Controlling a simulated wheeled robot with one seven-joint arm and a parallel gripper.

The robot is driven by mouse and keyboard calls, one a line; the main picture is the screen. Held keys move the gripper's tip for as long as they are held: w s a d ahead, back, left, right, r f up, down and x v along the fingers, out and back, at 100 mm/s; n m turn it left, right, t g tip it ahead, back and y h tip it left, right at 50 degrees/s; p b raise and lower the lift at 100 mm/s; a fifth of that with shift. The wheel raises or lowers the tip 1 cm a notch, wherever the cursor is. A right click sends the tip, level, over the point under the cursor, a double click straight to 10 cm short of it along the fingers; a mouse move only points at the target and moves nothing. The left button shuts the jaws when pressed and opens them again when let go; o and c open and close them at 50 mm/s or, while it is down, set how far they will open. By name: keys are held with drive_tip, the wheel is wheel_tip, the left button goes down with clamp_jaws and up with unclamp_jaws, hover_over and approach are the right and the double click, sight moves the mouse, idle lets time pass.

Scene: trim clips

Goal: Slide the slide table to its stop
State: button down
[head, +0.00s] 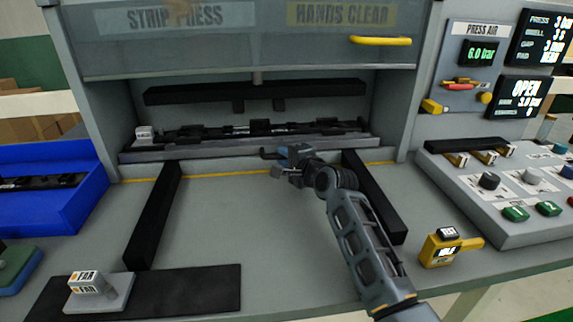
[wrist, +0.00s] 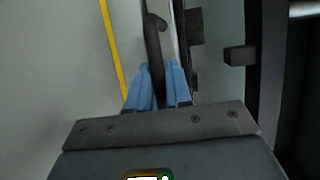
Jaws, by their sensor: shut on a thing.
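The slide table (head: 215,153) is a grey plate lying inside the press opening. It carries a dark strip with black parts (head: 260,128) and a small white tag block at its left end. A dark hooked handle (head: 266,154) stands at its front edge. My gripper (head: 283,162) is at this handle. In the wrist view, the blue fingers of my gripper (wrist: 158,80) are closed around the dark handle bar (wrist: 153,40). The table's back part is in shadow, so its stop cannot be made out.
Two black rails (head: 150,215) (head: 375,195) run forward on the bench on both sides of my arm. A yellow line (head: 225,175) crosses between them. A raised guard (head: 250,45) hangs above. A blue bin (head: 85,205) is left; a button panel (head: 510,190) is right.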

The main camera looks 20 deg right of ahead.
drive_tip(key=shift+w+d, duration=0.1)
drive_tip(key=shift+w, duration=0.05)
drive_tip(key=c, duration=1.1)
unclamp_jaws()
drive_tip(key=shift+v, duration=3.85)
